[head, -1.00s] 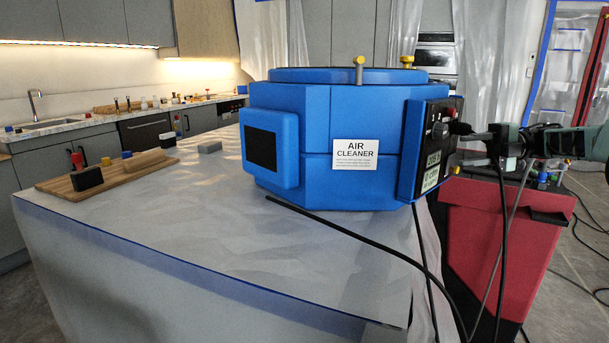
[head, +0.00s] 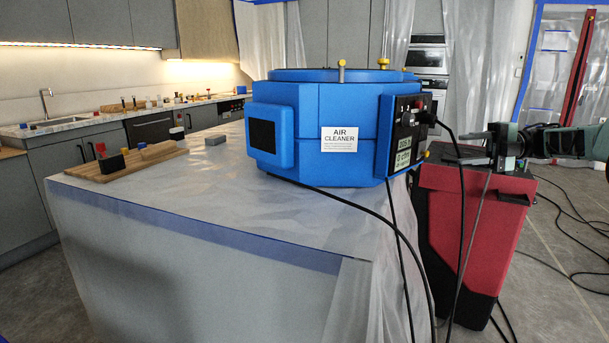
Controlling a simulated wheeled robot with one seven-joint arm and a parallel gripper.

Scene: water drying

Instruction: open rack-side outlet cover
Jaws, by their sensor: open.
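I cannot make out an outlet cover or a rack in the head view. My gripper (head: 468,147) is at the right, pointing left, with its jaws open and nothing seen between them. It appears just right of the control panel (head: 408,135) on the blue air cleaner (head: 350,105), with a gap in the picture. A black plug with a cable (head: 458,180) sits at the panel's right side. The air cleaner stands on the plastic-covered island (head: 200,195).
A red and black bin (head: 470,220) stands below my gripper. Cables (head: 575,215) lie on the floor at the right. A wooden board (head: 120,170) with small items lies on the island. A counter with a sink (head: 50,125) runs along the back left.

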